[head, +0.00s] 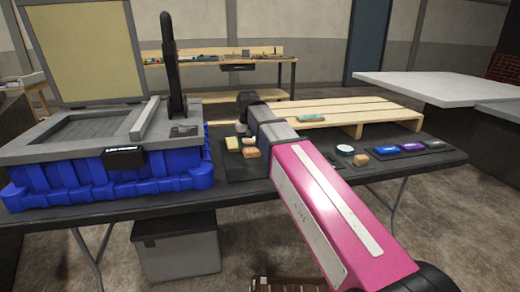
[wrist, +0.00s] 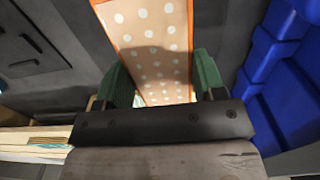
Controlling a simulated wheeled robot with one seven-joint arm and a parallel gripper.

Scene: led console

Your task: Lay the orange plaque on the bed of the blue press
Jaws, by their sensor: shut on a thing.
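In the wrist view, the orange plaque (wrist: 152,35) is a flat panel with an orange rim and a pale face with white dots. My gripper (wrist: 160,78) is shut on it, with one green finger at each side edge. In the head view, my gripper (head: 246,118) is low over the dark table, just right of the blue press (head: 110,178). I cannot make out the held plaque for certain there. The press stands open, its tan lid (head: 80,50) raised at the back. Its grey recessed bed (head: 85,132) looks empty.
Small yellow and orange blocks (head: 233,145) show near my gripper. A wooden pallet (head: 340,112) lies behind, with a teal piece on it. A round tin, a small box and blue and purple items (head: 400,148) sit at right. A black arched handle (head: 170,65) rises beside the press bed.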

